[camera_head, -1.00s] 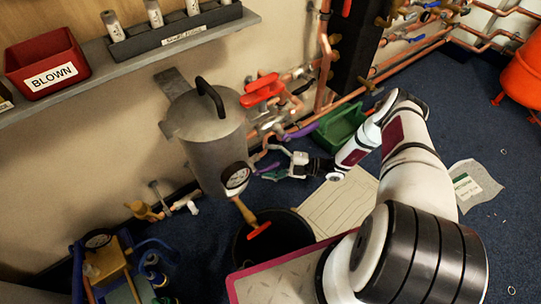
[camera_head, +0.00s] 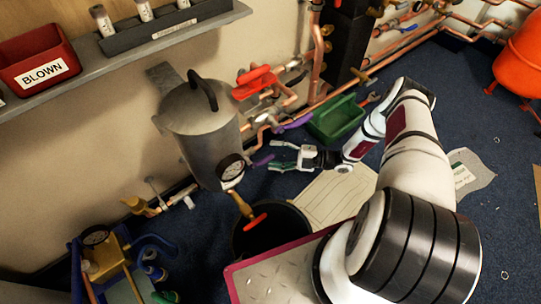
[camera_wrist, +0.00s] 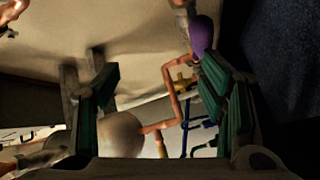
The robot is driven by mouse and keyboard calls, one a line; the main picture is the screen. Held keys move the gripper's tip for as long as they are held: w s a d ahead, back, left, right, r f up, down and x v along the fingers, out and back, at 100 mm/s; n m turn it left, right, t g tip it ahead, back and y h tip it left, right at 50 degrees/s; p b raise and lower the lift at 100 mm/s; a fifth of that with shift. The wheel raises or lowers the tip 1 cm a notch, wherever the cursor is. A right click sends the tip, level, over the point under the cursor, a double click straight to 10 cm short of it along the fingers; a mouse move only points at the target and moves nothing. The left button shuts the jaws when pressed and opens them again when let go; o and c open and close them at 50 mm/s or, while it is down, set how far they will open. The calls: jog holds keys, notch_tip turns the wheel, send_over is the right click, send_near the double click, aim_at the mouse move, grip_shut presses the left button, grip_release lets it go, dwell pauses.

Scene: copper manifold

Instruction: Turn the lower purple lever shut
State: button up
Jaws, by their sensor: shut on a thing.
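The lower purple lever (camera_head: 263,160) is on the copper pipework beside the grey pot, just left of my gripper's fingertips. A purple lever end also shows in the wrist view (camera_wrist: 201,36), at the tip of the right finger. My gripper (camera_head: 278,156) is low in front of the pipes, reaching left. Its green-padded fingers stand apart in the wrist view (camera_wrist: 157,75), shut only part way, with a visible gap between them. The exact contact with the lever is hard to see. An upper purple lever (camera_head: 294,122) is above and right of my gripper.
The grey pot with a gauge (camera_head: 205,125) stands close left of my gripper. A black bucket (camera_head: 290,240) is below it, and a green bin (camera_head: 337,120) is behind it to the right. Red handles (camera_head: 255,82) are above. A paper sheet (camera_head: 325,205) lies on the floor.

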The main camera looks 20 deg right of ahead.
jog(key=shift+w+d+r, duration=0.35)
jog(key=shift+d+r, duration=0.05)
jog(key=shift+d, duration=0.2)
jog(key=shift+c, duration=0.8)
jog(key=r+v, duration=0.1)
jog(key=v, duration=0.9)
jog(key=shift+s, duration=0.45)
jog(key=shift+d, duration=0.2)
